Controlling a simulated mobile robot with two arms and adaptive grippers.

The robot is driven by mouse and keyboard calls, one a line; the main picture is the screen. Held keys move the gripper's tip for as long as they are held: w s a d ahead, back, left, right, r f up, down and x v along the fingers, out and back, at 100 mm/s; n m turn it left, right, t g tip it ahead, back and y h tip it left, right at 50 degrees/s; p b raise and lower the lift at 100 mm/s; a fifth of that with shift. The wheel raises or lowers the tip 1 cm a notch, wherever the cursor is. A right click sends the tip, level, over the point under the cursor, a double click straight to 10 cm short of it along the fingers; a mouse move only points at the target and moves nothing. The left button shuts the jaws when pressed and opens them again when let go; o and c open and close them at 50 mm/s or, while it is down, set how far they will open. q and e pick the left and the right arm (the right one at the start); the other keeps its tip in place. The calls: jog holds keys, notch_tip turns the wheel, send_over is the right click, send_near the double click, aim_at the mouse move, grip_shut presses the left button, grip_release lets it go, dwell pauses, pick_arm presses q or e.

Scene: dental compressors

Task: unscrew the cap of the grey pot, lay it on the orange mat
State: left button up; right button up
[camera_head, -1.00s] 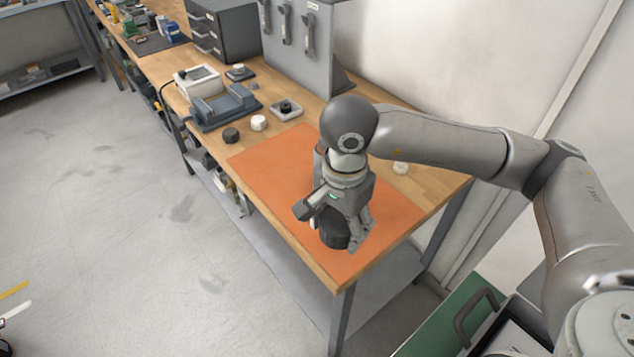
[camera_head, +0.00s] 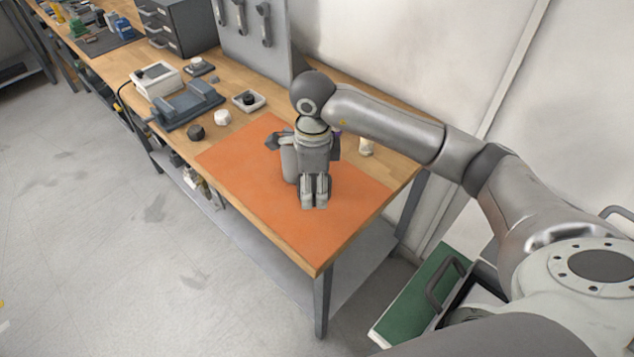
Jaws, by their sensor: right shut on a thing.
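The orange mat (camera_head: 250,165) lies flat on the near end of the wooden bench. My right gripper (camera_head: 314,203) points down over the middle of the mat, its fingers close together. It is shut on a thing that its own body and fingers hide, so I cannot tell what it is. I cannot make out the grey pot or its cap for certain. A dark round piece (camera_head: 196,132) and a white round piece (camera_head: 222,117) stand on the wood beyond the mat's left corner. My left gripper is not in view.
A pale square dish (camera_head: 249,101) with a dark round piece, a blue-grey cradle (camera_head: 188,105) and a white box (camera_head: 157,80) stand farther back. A small pale item (camera_head: 366,146) stands right of the mat. The mat's near part is clear.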

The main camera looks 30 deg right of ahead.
jog(key=w+d+f, duration=0.1)
jog(key=f, duration=0.1)
jog(key=w+d+f+p, duration=0.1)
jog(key=w+d+f, duration=0.1)
jog(key=w+d+f+p, duration=0.1)
jog(key=f, duration=0.1)
jog(key=shift+w+d+f, duration=0.15)
jog(key=shift+w+f, duration=0.15)
jog(key=shift+w, duration=0.05)
notch_tip(320, 180, down, 3)
jog(key=shift+p, duration=0.3)
jog(key=shift+f, duration=0.2)
jog(key=o, duration=1.1)
jog(key=shift+r, duration=0.15)
